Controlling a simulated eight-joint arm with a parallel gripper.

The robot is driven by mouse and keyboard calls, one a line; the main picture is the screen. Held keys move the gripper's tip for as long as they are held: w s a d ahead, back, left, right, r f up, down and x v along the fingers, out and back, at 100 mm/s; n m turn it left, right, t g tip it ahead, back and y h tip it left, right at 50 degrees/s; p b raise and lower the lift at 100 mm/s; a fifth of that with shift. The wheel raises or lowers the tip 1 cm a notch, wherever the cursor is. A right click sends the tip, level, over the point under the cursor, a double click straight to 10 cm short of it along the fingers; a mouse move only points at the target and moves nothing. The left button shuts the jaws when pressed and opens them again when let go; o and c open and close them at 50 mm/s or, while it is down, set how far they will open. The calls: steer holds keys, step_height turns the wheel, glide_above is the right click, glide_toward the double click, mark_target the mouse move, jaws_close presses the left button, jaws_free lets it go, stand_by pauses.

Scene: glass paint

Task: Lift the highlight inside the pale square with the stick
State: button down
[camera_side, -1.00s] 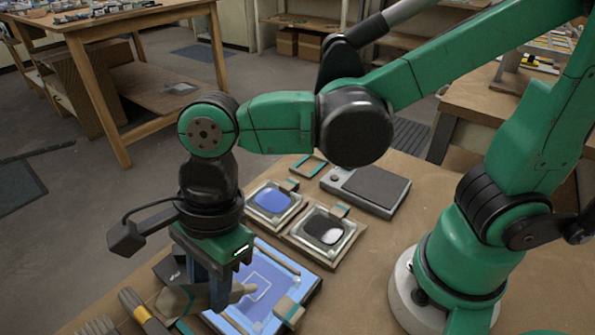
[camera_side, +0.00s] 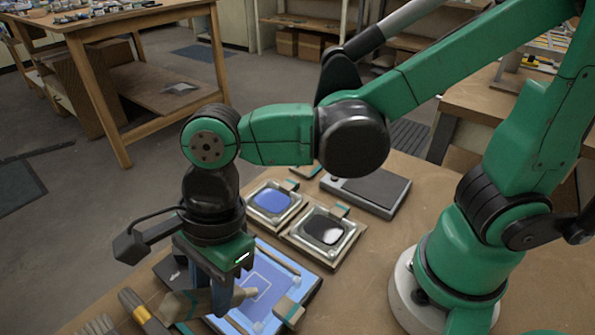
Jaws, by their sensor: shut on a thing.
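The blue glass panel (camera_side: 299,270) lies on the bench, with a pale square outline (camera_side: 266,277) on it. My gripper (camera_side: 222,306) is over the panel's left part, shut on the stick (camera_side: 190,303), a thick tan-grey tool held almost level. Its tapered tip points right and reaches the lower left of the pale square in the picture. I cannot tell whether the tip touches the glass. My gripper covers the stick's middle and part of the panel. No separate highlight can be made out inside the square.
A dish with blue paint (camera_side: 272,200) and a dish with black and white paint (camera_side: 324,230) stand behind the panel. A grey box with a dark top (camera_side: 368,188) is farther back. A yellow-banded tool (camera_side: 140,312) and a brush (camera_side: 98,326) lie at the front left.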

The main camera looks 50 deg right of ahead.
steer(key=shift+d, duration=0.1)
steer(key=shift+d, duration=1)
steer(key=shift+a, duration=0.1)
steer(key=shift+w+a+f, duration=0.1)
steer(key=shift+w+a, duration=0.1)
steer(key=shift+a, duration=0.3)
steer(key=shift+w+a, duration=0.15)
steer(key=shift+a, duration=0.3)
steer(key=shift+w+d, duration=0.2)
steer(key=shift+d, duration=0.3)
steer(key=shift+w+d, duration=0.2)
steer(key=shift+d, duration=0.25)
steer(key=shift+a, duration=1.05)
